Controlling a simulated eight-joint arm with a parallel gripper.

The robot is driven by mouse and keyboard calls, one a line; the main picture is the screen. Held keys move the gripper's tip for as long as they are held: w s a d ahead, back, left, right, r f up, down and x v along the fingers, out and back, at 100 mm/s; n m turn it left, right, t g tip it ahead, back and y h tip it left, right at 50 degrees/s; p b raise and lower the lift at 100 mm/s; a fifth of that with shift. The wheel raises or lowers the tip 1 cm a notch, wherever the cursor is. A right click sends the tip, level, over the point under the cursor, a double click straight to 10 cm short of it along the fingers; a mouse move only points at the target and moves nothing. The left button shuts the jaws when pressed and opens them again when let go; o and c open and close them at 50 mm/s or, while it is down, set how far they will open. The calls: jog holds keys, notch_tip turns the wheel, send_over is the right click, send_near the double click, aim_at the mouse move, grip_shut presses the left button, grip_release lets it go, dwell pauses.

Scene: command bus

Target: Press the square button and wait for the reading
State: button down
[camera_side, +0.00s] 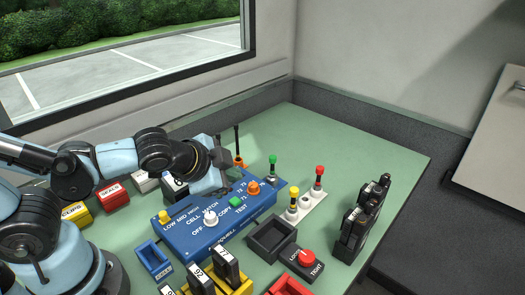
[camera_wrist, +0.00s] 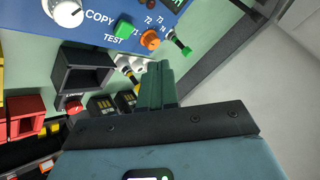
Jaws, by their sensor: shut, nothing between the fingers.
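A blue tester panel (camera_side: 185,239) lies on the green table, with a white dial (camera_side: 210,217) marked OFF, CELL, MATCH and COPY. A green square button (camera_side: 235,202) sits above the word TEST; it also shows in the wrist view (camera_wrist: 124,28). An orange round knob (camera_side: 253,188) is beside it, and shows in the wrist view too (camera_wrist: 149,40). My gripper (camera_side: 226,168) is over the panel's far edge, apart from the green button. In the wrist view its fingers (camera_wrist: 157,72) are shut and empty. A display (camera_wrist: 177,3) is cut off at the top edge, its reading unclear.
A dark empty tray (camera_side: 270,239) and a red LOOSE/TIGHT knob (camera_side: 307,257) are right of the panel. Black battery packs (camera_side: 360,222) are at the right. The far right table corner is clear.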

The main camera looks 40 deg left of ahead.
aim_at(232, 203)
jog(key=shift+f, duration=1.9)
jog(key=shift+f, duration=0.2)
dwell(0.7)
jog(key=shift+f, duration=0.25)
jog(key=shift+f, duration=0.35)
dwell(0.6)
jog(key=shift+r, duration=0.75)
jog(key=shift+r, duration=0.1)
jog(key=shift+r, duration=2.45)
